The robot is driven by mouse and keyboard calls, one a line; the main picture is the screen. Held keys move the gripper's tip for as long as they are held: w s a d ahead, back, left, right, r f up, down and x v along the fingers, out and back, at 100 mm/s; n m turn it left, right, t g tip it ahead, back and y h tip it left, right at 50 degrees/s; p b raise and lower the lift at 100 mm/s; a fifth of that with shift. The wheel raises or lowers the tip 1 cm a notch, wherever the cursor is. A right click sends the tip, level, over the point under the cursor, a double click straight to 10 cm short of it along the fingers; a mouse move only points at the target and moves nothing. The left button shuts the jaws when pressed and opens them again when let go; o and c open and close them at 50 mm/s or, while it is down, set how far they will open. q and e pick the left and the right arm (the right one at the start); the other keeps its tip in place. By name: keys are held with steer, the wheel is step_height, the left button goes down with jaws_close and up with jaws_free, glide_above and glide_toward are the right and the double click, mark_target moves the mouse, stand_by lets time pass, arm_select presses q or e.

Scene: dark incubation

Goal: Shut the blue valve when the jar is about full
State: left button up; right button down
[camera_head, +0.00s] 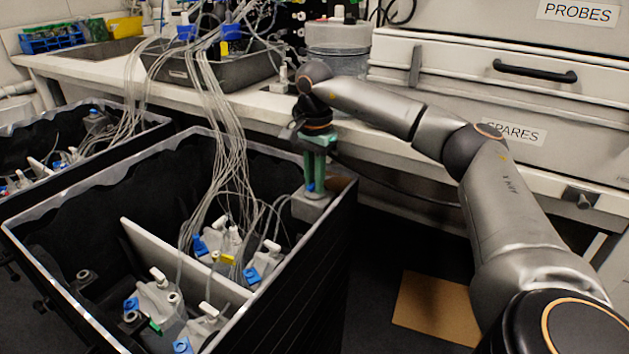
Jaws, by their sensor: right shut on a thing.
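My right gripper (317,184) reaches down into the far right corner of the black bin (343,205). Its green fingers are shut, with a small blue part, apparently the blue valve (310,187), at the fingertips. A grey jar top (312,205) is just below the fingers; the jar's body and its fill level are hidden. Other grey jar tops with blue, white and yellow fittings stand in the bin, such as one at the front (160,298) and one in the middle (266,262). My left gripper is not in view.
A white divider (180,258) splits the bin. Many thin clear tubes (207,130) hang from a dark tray (172,72) on the bench into the bins. A clear container (338,38) stands on the bench. Drawers are behind my right arm. A brown sheet (437,307) lies on the floor.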

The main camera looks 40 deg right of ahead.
stand_by(0.8)
steer(key=c, duration=0.8)
jaws_free()
steer(key=shift+c, duration=0.2)
steer(key=shift+r, duration=0.3)
step_height(320, 180, up, 7)
steer(key=p, duration=0.3)
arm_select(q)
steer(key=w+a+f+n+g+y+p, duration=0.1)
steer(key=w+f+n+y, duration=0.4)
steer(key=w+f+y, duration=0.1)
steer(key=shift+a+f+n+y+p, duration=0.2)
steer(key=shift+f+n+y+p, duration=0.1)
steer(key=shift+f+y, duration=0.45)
arm_select(e)
steer(key=shift+r, duration=2.45)
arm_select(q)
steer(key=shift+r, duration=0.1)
